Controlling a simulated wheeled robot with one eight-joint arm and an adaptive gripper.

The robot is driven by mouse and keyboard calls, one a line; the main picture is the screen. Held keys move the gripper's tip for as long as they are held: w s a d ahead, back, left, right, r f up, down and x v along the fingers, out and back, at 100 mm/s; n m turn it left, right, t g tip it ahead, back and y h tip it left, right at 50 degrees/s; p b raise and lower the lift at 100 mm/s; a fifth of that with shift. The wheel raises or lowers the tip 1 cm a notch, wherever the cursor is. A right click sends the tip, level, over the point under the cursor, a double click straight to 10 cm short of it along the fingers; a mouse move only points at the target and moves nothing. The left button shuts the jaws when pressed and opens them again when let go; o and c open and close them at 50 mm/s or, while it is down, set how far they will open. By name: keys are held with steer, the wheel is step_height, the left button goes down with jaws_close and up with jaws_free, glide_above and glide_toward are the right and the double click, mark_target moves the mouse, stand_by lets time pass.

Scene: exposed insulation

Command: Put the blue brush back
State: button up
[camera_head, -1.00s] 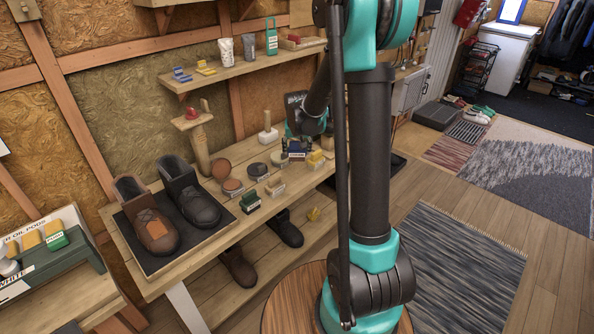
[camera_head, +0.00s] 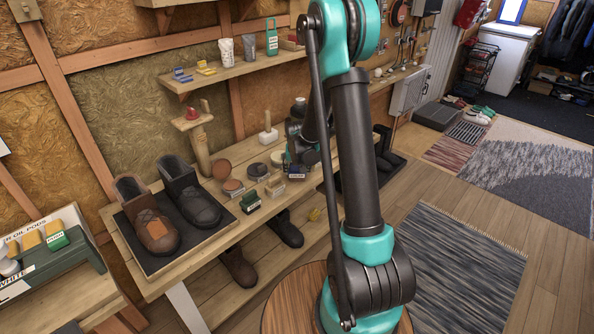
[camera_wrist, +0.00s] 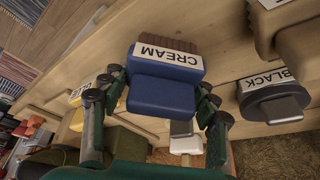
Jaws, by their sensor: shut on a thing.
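The blue brush (camera_wrist: 165,80) has brown bristles and a white CREAM label. In the wrist view it sits between the two fingers of my gripper (camera_wrist: 157,84), which is shut on it. In the head view the blue brush (camera_head: 297,174) shows small at the workbench (camera_head: 160,285), beside a tan brush (camera_head: 275,185) and a green brush (camera_head: 250,202). My gripper (camera_head: 297,160) is partly hidden by my own arm there. I cannot tell whether the brush touches the bench top.
Round polish tins (camera_head: 258,170) stand close by on the bench. Boots (camera_head: 150,225) stand on a dark mat at the left. A wall shelf (camera_head: 235,70) hangs above.

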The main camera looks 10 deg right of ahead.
steer(key=o, duration=1.1)
steer(key=shift+f, duration=0.1)
steer(key=d+v, duration=0.1)
steer(key=v, duration=1.1)
steer(key=s+d+f+n, duration=0.1)
steer(key=s, duration=1.2)
steer(key=s+d, duration=0.2)
steer(key=s, duration=1.2)
steer(key=shift+s+d+f+n+y, duration=0.2)
steer(key=shift+s+f+n+y, duration=0.1)
steer(key=shift+f+n, duration=0.1)
